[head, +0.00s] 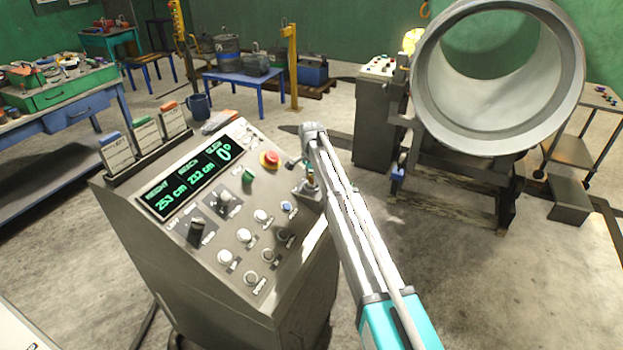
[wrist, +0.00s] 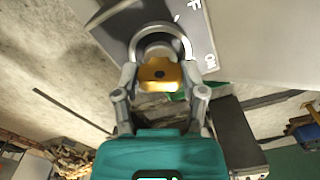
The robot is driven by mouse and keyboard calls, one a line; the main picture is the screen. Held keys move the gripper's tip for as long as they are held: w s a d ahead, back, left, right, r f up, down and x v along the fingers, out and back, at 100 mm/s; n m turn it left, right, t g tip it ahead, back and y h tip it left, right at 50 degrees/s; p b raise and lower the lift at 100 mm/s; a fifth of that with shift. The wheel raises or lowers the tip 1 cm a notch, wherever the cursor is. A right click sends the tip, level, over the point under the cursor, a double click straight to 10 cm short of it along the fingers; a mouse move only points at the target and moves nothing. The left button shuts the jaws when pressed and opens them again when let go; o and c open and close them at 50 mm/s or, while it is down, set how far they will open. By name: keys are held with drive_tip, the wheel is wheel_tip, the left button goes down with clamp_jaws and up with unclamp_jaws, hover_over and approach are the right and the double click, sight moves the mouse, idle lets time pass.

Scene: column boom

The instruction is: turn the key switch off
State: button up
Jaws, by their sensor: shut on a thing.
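The key switch shows in the wrist view as a round metal collar (wrist: 162,38) on the grey panel. A yellow key (wrist: 158,73) with a dark hole in its head sits at the collar. My gripper (wrist: 159,78) is shut on the key, one finger on each side. Partly readable white lettering lies on the panel right of the collar. In the head view my gripper (head: 306,183) is at the right edge of the console's sloping face, and the key cannot be made out there. The fingers hide part of the collar's sides.
The console (head: 190,270) carries a green display (head: 190,180), a red emergency button (head: 269,159) and several knobs and buttons close left of my gripper. A large metal cylinder (head: 430,85) stands on a stand at the right. Open floor lies between it and the console.

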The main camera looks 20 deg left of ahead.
drive_tip(key=n, duration=1.2)
drive_tip(key=shift+n, duration=0.4)
drive_tip(key=shift+s, duration=0.1)
drive_tip(key=o, duration=1.1)
drive_tip(key=shift+o, duration=0.2)
drive_tip(key=shift+m, duration=0.4)
